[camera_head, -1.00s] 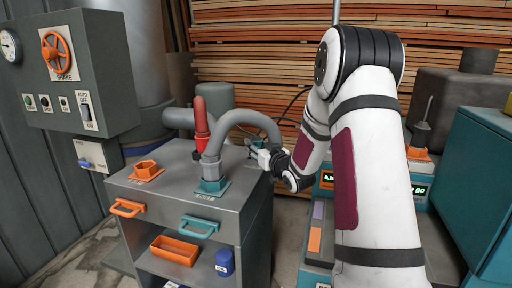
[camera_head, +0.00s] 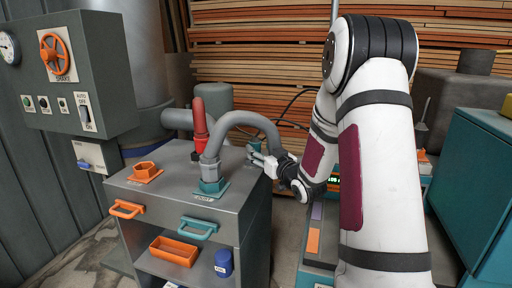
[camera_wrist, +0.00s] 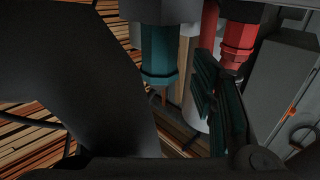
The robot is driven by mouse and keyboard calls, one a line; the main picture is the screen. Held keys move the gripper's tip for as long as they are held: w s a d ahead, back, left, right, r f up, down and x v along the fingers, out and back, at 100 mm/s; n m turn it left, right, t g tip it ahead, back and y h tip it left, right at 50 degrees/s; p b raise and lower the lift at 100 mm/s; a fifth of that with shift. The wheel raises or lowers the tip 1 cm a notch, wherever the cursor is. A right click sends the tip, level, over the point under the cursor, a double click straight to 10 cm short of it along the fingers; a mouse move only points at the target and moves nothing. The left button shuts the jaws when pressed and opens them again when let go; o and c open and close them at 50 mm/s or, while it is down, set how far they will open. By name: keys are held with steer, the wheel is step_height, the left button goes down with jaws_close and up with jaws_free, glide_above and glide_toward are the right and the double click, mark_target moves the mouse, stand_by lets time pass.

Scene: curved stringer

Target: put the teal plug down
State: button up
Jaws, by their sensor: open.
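My gripper (camera_head: 255,157) is open and appears empty, just in front of the plug at the cabinet's right edge. Its dark green fingers show in the wrist view. I cannot tell from the head view exactly what the plug rests on.
A grey curved hose (camera_head: 240,118) rises from a teal socket (camera_head: 212,187) close left of my gripper. A red handle-like piece (camera_head: 199,118) stands behind it. An orange socket (camera_head: 146,170) sits at the left of the cabinet top (camera_head: 180,190). Teal equipment (camera_head: 485,190) stands at the right.

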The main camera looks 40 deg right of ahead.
steer(key=s+a+r+g, duration=0.1)
steer(key=s+a+g, duration=0.4)
steer(key=s, duration=1)
steer(key=s+a+r+g+y, duration=0.1)
steer(key=s+a+g, duration=0.5)
steer(key=s+a, duration=0.6)
steer(key=s+a+r+g+y, duration=0.1)
steer(key=s+a+g, duration=0.4)
steer(key=s, duration=1.2)
steer(key=a, duration=0.4)
steer(key=shift+s+a+n+g, duration=0.25)
steer(key=shift+s+n+g, duration=0.05)
steer(key=shift+n+g, duration=0.1)
step_height(320, 180, up, 20)
steer(key=t+p, duration=0.3)
steer(key=p, duration=1.5)
steer(key=shift+a+f, duration=0.15)
steer(key=shift+f, duration=0.05)
